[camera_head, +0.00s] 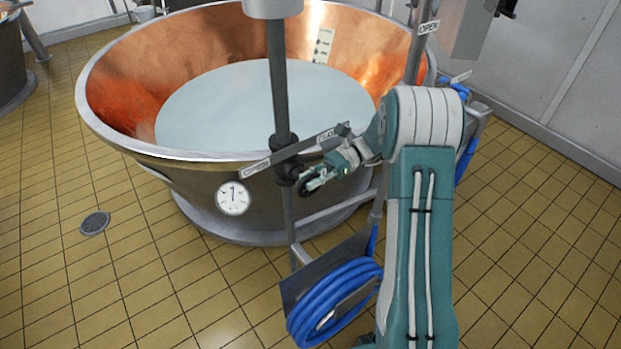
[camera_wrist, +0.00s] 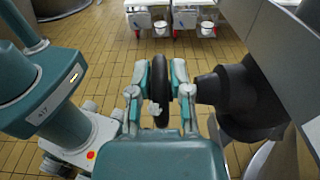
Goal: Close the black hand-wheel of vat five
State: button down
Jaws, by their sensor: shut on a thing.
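In the wrist view the black hand-wheel (camera_wrist: 160,98) stands edge-on between the two fingers of my gripper (camera_wrist: 161,72). The fingers are shut on its rim, one on each side. A short black stem joins the wheel to the dark valve body (camera_wrist: 245,97) on the right. In the head view my gripper (camera_head: 309,184) is at the black valve (camera_head: 286,172) on the grey upright pipe, in front of the copper vat (camera_head: 222,40). The wheel is small there and partly covered by my fingers. No vat number is readable.
A dial gauge (camera_head: 233,198) sits on the vat's outer wall. A flat labelled bar (camera_head: 290,152) crosses the pipe at the valve. Tiled floor (camera_head: 130,285) is clear at left, with a round drain (camera_head: 95,223).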

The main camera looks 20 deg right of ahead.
jog(key=shift+w+f, duration=0.1)
jog(key=c, duration=0.6)
grip_release()
jog(key=shift+d, duration=0.1)
jog(key=shift+o, duration=0.2)
